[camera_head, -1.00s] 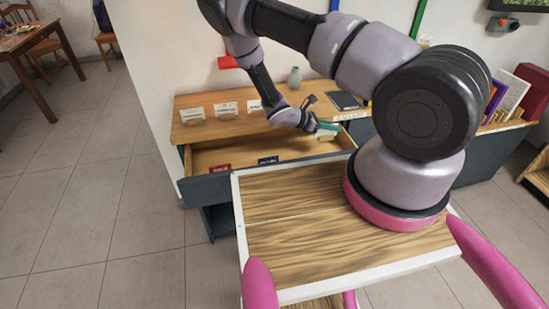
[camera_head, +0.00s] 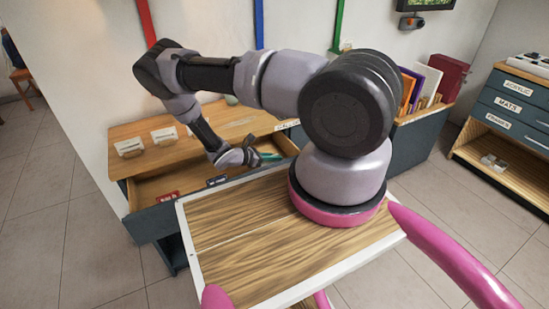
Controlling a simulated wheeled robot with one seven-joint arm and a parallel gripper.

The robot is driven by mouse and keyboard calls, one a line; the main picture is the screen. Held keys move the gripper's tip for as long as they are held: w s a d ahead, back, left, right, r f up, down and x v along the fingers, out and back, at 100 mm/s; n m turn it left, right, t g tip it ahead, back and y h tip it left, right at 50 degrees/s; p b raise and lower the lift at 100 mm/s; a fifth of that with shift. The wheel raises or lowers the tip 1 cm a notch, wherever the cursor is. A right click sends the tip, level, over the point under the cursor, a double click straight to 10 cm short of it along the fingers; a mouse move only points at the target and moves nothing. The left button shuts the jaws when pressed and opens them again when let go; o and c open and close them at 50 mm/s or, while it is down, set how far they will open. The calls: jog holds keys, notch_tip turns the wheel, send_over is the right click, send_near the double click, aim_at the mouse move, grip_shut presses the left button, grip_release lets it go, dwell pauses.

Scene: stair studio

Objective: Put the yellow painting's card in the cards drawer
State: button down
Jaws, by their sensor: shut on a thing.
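The open drawer (camera_head: 150,220) juts out from the wooden-topped desk on the left; its wooden inside shows. A red label (camera_head: 168,196) and a dark blue label (camera_head: 217,181) stand along its front edge.
Several white cards in holders (camera_head: 129,147) stand on the desk top (camera_head: 125,131). A shelf with an orange, a purple and a white upright item (camera_head: 427,86) is on the right. A labelled drawer cabinet (camera_head: 510,105) stands far right. Floor is free at the left (camera_head: 60,210).

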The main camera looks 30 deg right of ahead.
jog(key=shift+f, duration=0.1)
jog(key=c, duration=1)
grip_release()
